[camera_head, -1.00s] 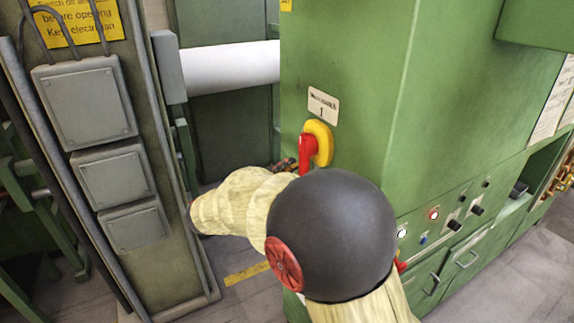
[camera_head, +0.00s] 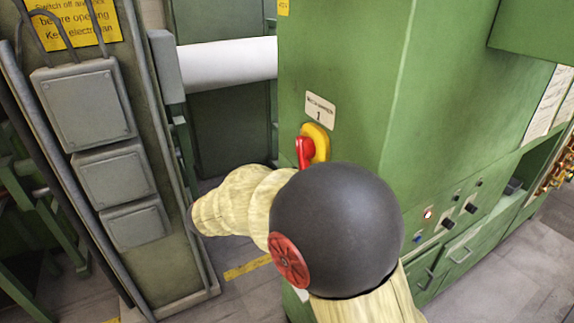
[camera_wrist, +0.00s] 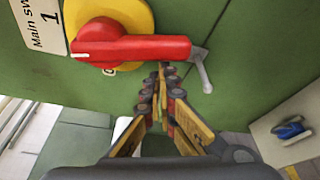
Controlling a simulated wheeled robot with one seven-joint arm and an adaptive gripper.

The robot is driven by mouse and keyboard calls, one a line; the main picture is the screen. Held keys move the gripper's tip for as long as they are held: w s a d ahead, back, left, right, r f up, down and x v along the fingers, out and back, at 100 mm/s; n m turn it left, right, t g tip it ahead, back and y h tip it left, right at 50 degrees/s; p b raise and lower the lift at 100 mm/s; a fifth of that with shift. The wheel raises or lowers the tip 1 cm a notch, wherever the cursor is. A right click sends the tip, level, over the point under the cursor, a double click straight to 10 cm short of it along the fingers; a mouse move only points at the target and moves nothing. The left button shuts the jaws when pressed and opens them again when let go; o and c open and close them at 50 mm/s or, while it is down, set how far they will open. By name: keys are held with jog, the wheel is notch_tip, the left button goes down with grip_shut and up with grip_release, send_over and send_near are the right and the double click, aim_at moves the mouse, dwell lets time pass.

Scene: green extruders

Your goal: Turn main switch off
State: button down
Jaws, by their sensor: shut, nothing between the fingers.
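The main switch has a red handle (camera_head: 304,153) on a yellow round plate (camera_head: 321,138), mounted on the green cabinet. In the wrist view the red handle (camera_wrist: 145,48) lies lengthwise across the picture in front of the yellow plate (camera_wrist: 140,14). A mark shows at the plate's edge below the handle, partly covered. My gripper (camera_wrist: 163,76) is shut and empty, its fingertips just below the handle's middle in the wrist view. I cannot tell whether they touch it. In the head view my arm hides the gripper and may cover the handle's lower end.
A "Main switch 1" label (camera_head: 320,109) sits above the switch. A pale grey lever-like piece (camera_wrist: 201,71) is by the handle's right end in the wrist view. Grey boxes on a column (camera_head: 87,104) stand left, across a narrow gap. Knobs and lamps (camera_head: 446,224) are at lower right.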

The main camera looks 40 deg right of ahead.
jog(key=s+a+r+n+g+y+p, duration=0.1)
jog(key=s+n+p, duration=0.6)
jog(key=p, duration=0.9)
jog(key=shift+s+a+r+n+g+y+p, duration=0.2)
jog(key=shift+a+r+n+g+y+p, duration=0.2)
jog(key=shift+r+n+g+y, duration=0.8)
jog(key=shift+s+r+h, duration=0.1)
jog(key=shift+r+h, duration=0.2)
jog(key=shift+r, duration=0.25)
jog(key=w+a+b, duration=0.2)
jog(key=a+b, duration=0.2)
jog(key=a, duration=0.5)
jog(key=shift+w+f, duration=0.15)
jog(key=shift+f, duration=0.25)
jog(key=shift+m, duration=0.3)
